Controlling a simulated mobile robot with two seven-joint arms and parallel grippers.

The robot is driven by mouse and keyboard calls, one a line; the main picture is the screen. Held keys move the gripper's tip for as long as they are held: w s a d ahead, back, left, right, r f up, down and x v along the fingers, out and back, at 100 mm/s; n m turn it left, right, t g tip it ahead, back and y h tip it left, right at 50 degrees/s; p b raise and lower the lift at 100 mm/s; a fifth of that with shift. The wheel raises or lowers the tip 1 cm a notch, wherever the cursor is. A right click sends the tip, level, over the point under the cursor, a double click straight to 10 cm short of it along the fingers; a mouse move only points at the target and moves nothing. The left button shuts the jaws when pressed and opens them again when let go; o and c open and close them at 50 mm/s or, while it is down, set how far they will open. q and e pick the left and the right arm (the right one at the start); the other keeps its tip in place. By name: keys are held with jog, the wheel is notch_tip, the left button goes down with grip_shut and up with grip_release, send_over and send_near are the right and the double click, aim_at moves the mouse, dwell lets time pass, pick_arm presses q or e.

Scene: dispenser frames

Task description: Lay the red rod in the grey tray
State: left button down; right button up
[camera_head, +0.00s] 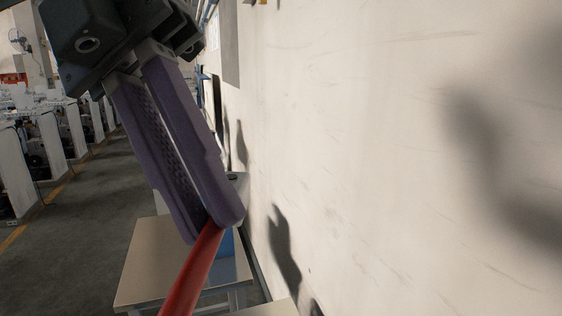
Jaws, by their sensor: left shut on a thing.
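My left gripper (215,228) reaches down from the upper left, with two long purple fingers. It is shut on the red rod (193,272) at the fingertips. The rod slants down and to the left from the tips and runs out of the picture at the bottom edge. Its upper end is hidden between the fingers. I cannot make out the grey tray. My right gripper is not in view.
A pale wall (400,130) fills the right side, close by, with shadows on it. A light-topped table (150,262) stands below and behind the rod, with something blue partly hidden by the gripper. An aisle floor (70,240) and rows of workstations lie to the left.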

pick_arm(q)
jog(key=s+a+n+t, duration=0.2)
jog(key=a+n+t, duration=0.7)
jog(key=n, duration=0.6)
jog(key=a, duration=0.2)
jog(key=shift+a+f+t, duration=0.2)
jog(key=shift+a+t, duration=0.2)
jog(key=shift+d, duration=0.15)
